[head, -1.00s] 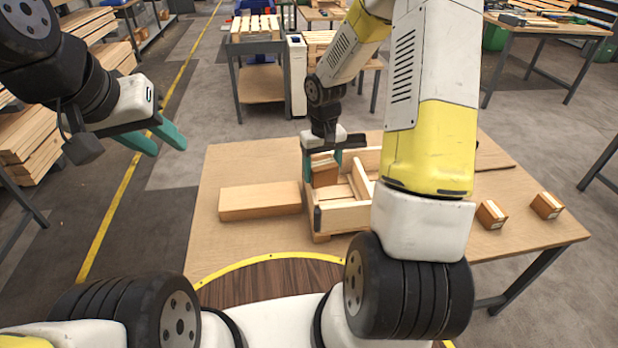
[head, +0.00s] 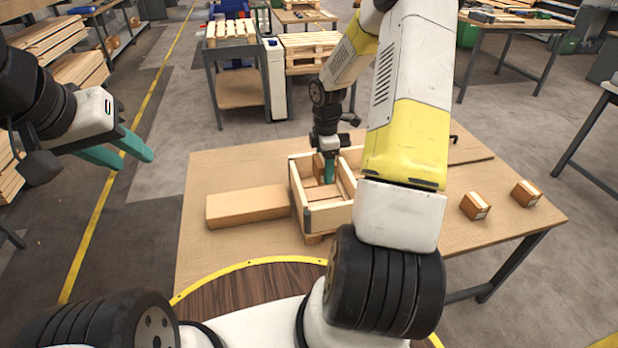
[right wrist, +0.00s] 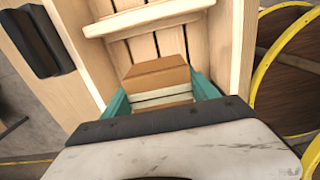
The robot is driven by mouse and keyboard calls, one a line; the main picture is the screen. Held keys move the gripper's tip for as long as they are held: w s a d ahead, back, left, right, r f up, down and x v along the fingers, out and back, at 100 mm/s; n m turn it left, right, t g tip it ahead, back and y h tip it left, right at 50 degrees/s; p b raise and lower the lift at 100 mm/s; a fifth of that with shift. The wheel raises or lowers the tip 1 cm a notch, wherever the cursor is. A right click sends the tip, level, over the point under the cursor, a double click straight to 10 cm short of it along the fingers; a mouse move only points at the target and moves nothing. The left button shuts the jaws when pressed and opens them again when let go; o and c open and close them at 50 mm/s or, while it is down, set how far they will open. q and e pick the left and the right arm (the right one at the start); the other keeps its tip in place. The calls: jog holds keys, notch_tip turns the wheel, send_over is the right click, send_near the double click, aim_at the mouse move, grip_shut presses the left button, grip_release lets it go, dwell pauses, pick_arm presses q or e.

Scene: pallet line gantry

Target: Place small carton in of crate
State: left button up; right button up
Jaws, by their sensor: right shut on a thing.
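The wooden crate (head: 325,217) stands on the table, partly hidden by my right arm. My right gripper (head: 325,172) reaches down inside the crate's left part. It is shut on a small brown carton (head: 318,163). In the right wrist view the carton (right wrist: 157,75) sits between the teal fingers (right wrist: 160,97), with the crate's slatted inside (right wrist: 160,45) around it. I cannot tell whether the carton touches the crate floor. My left gripper (head: 125,152) is open and empty, left of the table in the air.
A long cardboard box (head: 247,206) lies on the table just left of the crate. Two small cartons, one nearer (head: 475,206) and one farther (head: 526,193), stand at the table's right. The table (head: 215,175) is clear at its back left.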

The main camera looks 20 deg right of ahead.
aim_at(323, 199)
notch_tip(323, 199, down, 10)
jog(key=shift+r, duration=0.1)
dwell(0.4)
jog(key=o, duration=1.7)
jog(key=shift+f, duration=0.2)
